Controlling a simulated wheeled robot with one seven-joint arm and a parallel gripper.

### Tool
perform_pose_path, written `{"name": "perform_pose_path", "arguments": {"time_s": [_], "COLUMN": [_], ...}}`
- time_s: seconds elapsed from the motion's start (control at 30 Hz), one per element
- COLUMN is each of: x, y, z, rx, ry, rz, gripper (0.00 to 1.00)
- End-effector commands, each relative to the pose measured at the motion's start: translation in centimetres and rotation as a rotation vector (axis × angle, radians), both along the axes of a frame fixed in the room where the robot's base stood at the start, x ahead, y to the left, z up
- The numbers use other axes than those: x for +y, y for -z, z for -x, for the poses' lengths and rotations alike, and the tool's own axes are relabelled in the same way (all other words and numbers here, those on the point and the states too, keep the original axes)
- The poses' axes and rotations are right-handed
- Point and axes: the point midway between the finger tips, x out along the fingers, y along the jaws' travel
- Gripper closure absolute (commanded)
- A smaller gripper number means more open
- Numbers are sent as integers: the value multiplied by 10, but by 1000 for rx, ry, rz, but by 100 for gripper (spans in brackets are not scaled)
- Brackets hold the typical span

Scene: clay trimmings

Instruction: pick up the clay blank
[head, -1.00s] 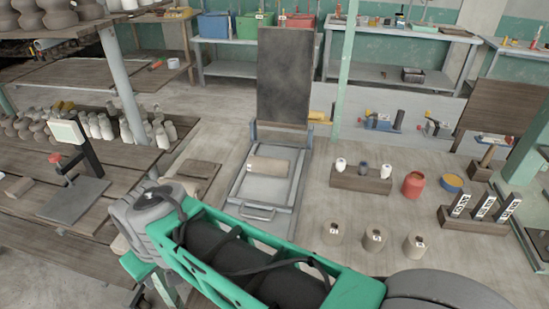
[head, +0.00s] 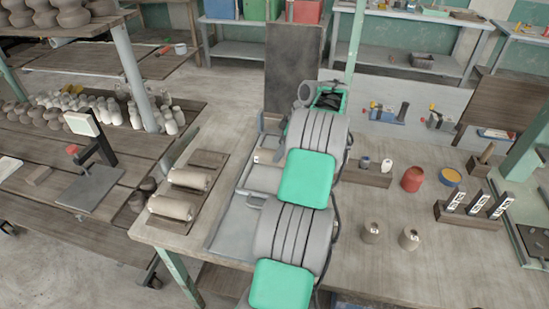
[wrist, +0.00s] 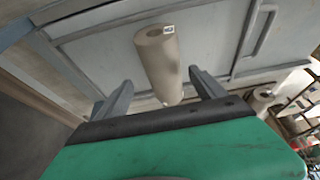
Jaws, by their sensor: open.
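The clay blank (head: 265,157) is a pale beige cylinder lying on its side on a grey metal tray (head: 232,228); my arm hides part of it in the head view. In the wrist view the clay blank (wrist: 158,60) has a small label near its far end. My gripper (wrist: 160,77) is open, its two grey fingers spread to the left and right of the blank's near part. I cannot tell how far above the tray the fingertips are. The gripper is hidden behind my arm in the head view.
Two other clay cylinders (head: 172,207) lie on a wooden board at the left. A dark upright panel (head: 293,65) stands behind the tray. Small upright pieces (head: 409,238), a red pot (head: 412,179) and a rack of numbered blocks (head: 475,215) stand at the right.

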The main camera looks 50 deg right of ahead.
Motion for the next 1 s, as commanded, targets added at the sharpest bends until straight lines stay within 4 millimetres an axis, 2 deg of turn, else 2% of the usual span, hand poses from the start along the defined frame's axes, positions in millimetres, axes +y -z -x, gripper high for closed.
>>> {"name": "perform_pose_path", "arguments": {"time_s": [0.17, 0.3, 0.53, 1.0], "x": [12, 14, 14, 14], "y": [25, 44, 47, 47], "z": [-8, -15, -15, -16], "rx": [2, 2, 2, 1], "ry": [2, 3, 4, 4], "rz": [-3, -2, 1, 0], "gripper": [21, 21, 21, 59]}}
